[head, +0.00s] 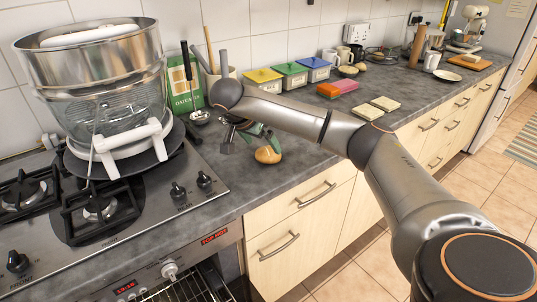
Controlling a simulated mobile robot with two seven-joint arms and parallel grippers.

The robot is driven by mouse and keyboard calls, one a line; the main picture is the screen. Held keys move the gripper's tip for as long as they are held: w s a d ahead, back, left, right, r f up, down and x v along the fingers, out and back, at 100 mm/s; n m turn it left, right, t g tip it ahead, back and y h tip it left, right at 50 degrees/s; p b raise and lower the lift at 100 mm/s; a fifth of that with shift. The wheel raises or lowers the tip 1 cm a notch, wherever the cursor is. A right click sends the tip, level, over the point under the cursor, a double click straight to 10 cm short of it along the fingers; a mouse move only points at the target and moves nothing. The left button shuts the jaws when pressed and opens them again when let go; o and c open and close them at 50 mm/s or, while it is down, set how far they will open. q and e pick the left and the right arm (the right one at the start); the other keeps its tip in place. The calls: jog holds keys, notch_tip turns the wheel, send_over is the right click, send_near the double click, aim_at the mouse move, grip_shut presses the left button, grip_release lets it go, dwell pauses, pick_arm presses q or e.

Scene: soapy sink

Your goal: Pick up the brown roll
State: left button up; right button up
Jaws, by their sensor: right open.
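The brown roll (268,155) lies on the grey counter near its front edge, right of the stove. My right gripper (246,143) is open at the counter, just left of and partly behind the roll. The roll is not held, and I cannot tell whether a finger touches it. My wrist and forearm hide part of the counter behind the roll. My left gripper is not in view.
A stacked steamer (100,85) stands on the stove at left. A green box (185,88) and a utensil pot stand behind my gripper. Lidded tubs, including a yellow one (263,80), line the wall. Two pale sponge-like pieces (382,104) lie to the right.

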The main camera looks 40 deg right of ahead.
aim_at(267, 150)
jog(key=x, duration=0.6)
jog(key=shift+w, duration=0.15)
jog(key=shift+r, duration=0.1)
jog(key=c, duration=1.2)
